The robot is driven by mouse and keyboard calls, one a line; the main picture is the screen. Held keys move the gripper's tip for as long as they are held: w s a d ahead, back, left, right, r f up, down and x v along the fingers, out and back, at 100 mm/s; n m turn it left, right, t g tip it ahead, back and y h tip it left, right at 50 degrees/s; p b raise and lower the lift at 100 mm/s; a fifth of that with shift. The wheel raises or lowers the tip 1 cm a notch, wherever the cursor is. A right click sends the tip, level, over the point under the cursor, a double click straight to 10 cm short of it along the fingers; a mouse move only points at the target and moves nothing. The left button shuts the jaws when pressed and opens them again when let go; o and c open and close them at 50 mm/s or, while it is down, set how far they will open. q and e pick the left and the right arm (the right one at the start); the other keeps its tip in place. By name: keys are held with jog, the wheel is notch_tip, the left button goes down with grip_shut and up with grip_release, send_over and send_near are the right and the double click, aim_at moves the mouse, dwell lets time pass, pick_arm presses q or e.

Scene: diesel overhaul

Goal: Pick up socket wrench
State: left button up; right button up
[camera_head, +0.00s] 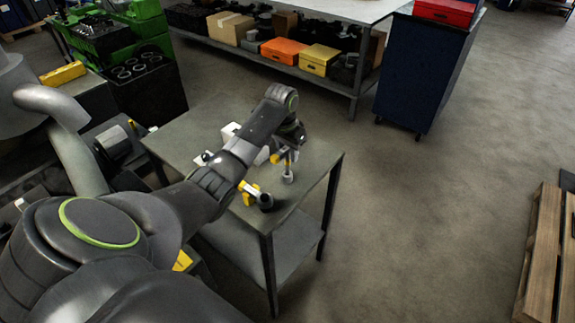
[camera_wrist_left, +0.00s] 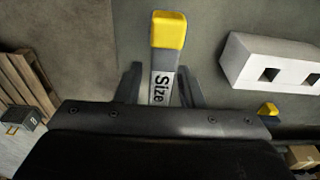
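My right gripper is not in view.
A second yellow tool with a dark cylinder (camera_head: 264,201) lies nearer on the grey table (camera_head: 313,165). A white block with square holes (camera_wrist_left: 268,62) is beside the gripper. A blue cabinet (camera_head: 415,75) stands behind, and a pallet (camera_head: 540,260) at right. Floor between is clear.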

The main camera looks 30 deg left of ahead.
pick_arm(q)
grip_shut()
jog(key=shift+w+r, duration=0.1)
jog(key=shift+r, duration=0.05)
jog(key=shift+r, duration=0.35)
notch_tip(320, 180, up, 9)
jog(key=shift+b, duration=1.2)
jog(key=shift+r, duration=0.1)
jog(key=shift+c, duration=2.4)
grip_release()
grip_shut()
